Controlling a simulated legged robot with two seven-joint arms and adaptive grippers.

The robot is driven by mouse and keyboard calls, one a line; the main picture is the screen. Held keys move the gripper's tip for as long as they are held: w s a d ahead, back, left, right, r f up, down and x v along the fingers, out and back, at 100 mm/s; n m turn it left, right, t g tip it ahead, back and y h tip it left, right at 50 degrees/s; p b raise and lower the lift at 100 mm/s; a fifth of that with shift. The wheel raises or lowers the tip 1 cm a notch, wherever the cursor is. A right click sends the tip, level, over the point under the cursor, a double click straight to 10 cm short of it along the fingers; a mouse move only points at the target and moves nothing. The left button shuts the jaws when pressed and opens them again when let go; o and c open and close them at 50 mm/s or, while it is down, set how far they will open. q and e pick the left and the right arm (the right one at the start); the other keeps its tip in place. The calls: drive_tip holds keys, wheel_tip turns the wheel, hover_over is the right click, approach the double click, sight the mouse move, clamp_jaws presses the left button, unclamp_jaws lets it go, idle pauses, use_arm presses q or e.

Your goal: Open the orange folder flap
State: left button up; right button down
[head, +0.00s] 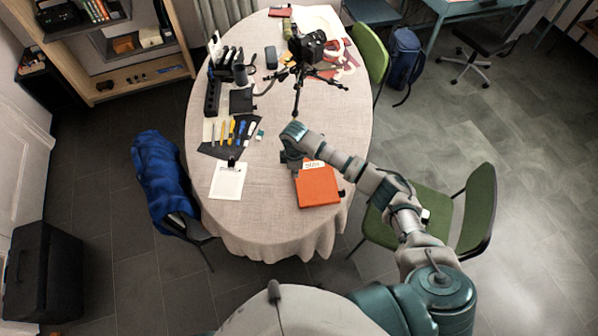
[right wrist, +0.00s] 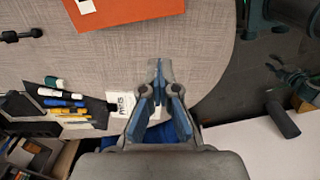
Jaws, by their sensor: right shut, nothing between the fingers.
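The orange folder (head: 318,188) lies closed on the table's near right part, with a white label (head: 313,164) at its far edge and a dark clip at its right side. It also shows at the top of the right wrist view (right wrist: 135,8), partly cut off by the frame. My right gripper (head: 291,164) is just left of the folder's far left corner. In the right wrist view its fingers (right wrist: 158,66) are shut and empty, and a strip of table shows between the tips and the folder. My left gripper is not recognisable in either view.
The oval table (head: 270,225) also holds a white notepad (head: 228,181), a dark mat with pens (head: 215,151) and a camera tripod (head: 298,75). A green chair (head: 475,215) stands at right. A blue jacket (head: 160,175) hangs on the left chair. Table between notepad and folder is clear.

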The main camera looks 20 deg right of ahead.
drive_tip(key=shift+a, duration=0.35)
drive_tip(key=shift+w+a+f+b, duration=0.1)
drive_tip(key=shift+w+a+b, duration=0.15)
drive_tip(key=shift+a, duration=0.35)
drive_tip(key=shift+w+a+b, duration=0.1)
drive_tip(key=shift+a+b, duration=0.1)
drive_tip(key=shift+a, duration=0.35)
drive_tip(key=shift+a, duration=0.15)
drive_tip(key=shift+w+a+f+b, duration=0.2)
drive_tip(key=shift+a+b, duration=0.1)
drive_tip(key=shift+a, duration=0.25)
drive_tip(key=shift+w+a+f+b, duration=0.15)
drive_tip(key=shift+a+b, duration=0.15)
drive_tip(key=shift+a, duration=0.25)
drive_tip(key=shift+w+a+f+b, duration=0.15)
drive_tip(key=shift+a+f+b, duration=0.25)
drive_tip(key=shift+a+b, duration=0.25)
drive_tip(key=shift+w+a+f+b, duration=0.15)
drive_tip(key=shift+a+f+b, duration=0.3)
drive_tip(key=shift+a, duration=0.35)
drive_tip(key=shift+w+a+f+b, duration=0.15)
drive_tip(key=shift+a+f+b, duration=0.2)
drive_tip(key=shift+a+b, duration=0.3)
drive_tip(key=shift+a, duration=0.15)
drive_tip(key=shift+w+a+f+b, duration=0.2)
drive_tip(key=shift+a+f+b, duration=0.55)
drive_tip(key=shift+a+b, duration=0.1)
